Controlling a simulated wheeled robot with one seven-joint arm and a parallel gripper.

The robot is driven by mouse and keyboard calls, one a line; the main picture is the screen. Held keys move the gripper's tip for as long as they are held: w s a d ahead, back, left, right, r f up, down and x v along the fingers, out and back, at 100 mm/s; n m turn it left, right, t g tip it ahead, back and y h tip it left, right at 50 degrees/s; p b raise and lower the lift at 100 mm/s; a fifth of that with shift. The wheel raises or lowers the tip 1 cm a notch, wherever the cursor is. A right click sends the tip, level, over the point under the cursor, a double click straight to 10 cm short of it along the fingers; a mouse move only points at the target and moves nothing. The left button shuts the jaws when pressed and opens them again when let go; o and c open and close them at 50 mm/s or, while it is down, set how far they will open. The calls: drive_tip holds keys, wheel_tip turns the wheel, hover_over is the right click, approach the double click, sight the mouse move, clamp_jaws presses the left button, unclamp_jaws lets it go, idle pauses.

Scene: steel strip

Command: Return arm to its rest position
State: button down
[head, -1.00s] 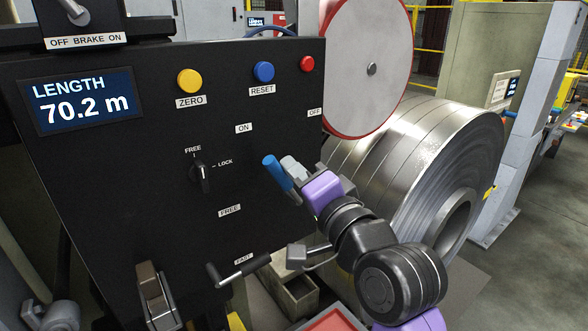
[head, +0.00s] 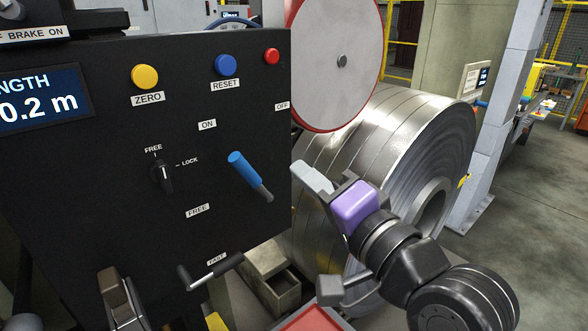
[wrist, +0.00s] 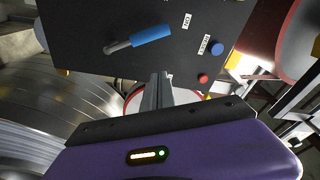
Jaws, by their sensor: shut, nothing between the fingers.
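My gripper (head: 314,180) is at the middle right of the head view, at the right edge of the black control panel (head: 110,220), in front of the steel coil. Its fingers are shut with nothing between them. In the wrist view the closed fingers (wrist: 157,92) point toward the panel. The blue-handled lever (head: 247,173) on the panel stands to the left of my gripper, apart from it. It also shows in the wrist view (wrist: 150,35).
A large steel strip coil (head: 345,150) stands close behind my gripper. A grey disc with a red rim (head: 335,70) is above it. A crank handle (head: 210,272) sticks out low on the panel. A red tray (head: 312,320) is at the bottom. Open floor (head: 530,220) lies right.

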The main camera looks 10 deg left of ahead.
drive_tip(key=shift+s+d, duration=0.1)
idle(0.3)
drive_tip(key=d+r+n+t+h, duration=0.1)
drive_tip(key=d+r+t, duration=0.2)
drive_tip(key=d+t, duration=0.25)
drive_tip(key=s+d+f+t+h, duration=0.1)
drive_tip(key=s+d+f+h, duration=0.4)
drive_tip(key=f, duration=0.3)
drive_tip(key=s+d+f+t+h, duration=0.1)
drive_tip(key=s+d+f+h, duration=0.2)
drive_tip(key=s+d+f, duration=0.35)
drive_tip(key=s+d+f+n+g+h, duration=0.1)
drive_tip(key=s+d+f+g, duration=0.1)
drive_tip(key=s+f, duration=0.3)
drive_tip(key=s+d+f+n+g+h, duration=0.1)
drive_tip(key=s+d+f, duration=0.3)
drive_tip(key=s, duration=0.8)
drive_tip(key=s+d+f+n+g+h, duration=0.1)
drive_tip(key=s+d+f+g+h, duration=0.1)
drive_tip(key=s+f, duration=0.5)
drive_tip(key=shift+s+d+f+g, duration=0.4)
drive_tip(key=shift+s+d+g, duration=0.05)
drive_tip(key=shift+s+d, duration=0.6)
drive_tip(key=shift+w, duration=0.1)
